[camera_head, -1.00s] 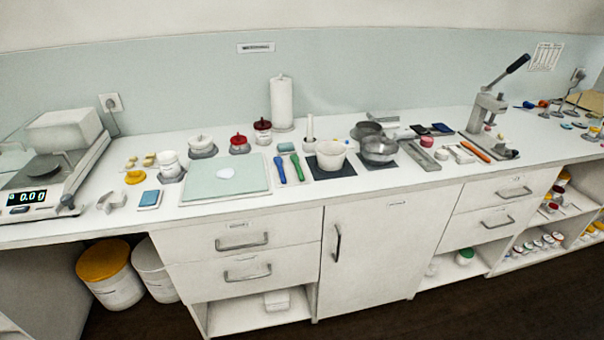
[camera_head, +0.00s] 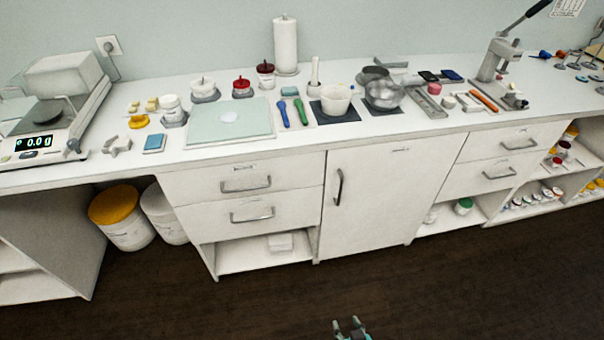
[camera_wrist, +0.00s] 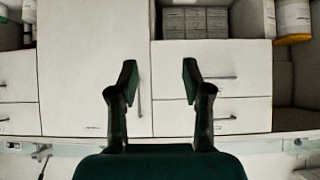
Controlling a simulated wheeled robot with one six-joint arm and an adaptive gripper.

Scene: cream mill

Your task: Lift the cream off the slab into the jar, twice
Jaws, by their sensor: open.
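The pale green slab (camera_head: 205,130) lies on the counter, left of centre, with a small white mound of cream (camera_head: 230,117) on it. A white jar (camera_head: 172,104) stands just left of the slab; I cannot see into it. A yellow lid (camera_head: 138,121) lies left of the jar. A blue spatula (camera_head: 283,113) and a green spatula (camera_head: 301,110) lie right of the slab. My gripper (camera_head: 350,325) is open and empty, low in front of the cabinets and away from the counter top. The wrist view shows its two fingers (camera_wrist: 158,78) apart with nothing between.
A scale (camera_head: 40,130) reading 0.0 g stands at the left end. A blue sponge-like block (camera_head: 154,143) lies in front of the jar. Red-lidded pots and a paper roll (camera_head: 286,45) stand behind the slab. A white mortar (camera_head: 335,101) stands right of the spatulas. The floor is clear.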

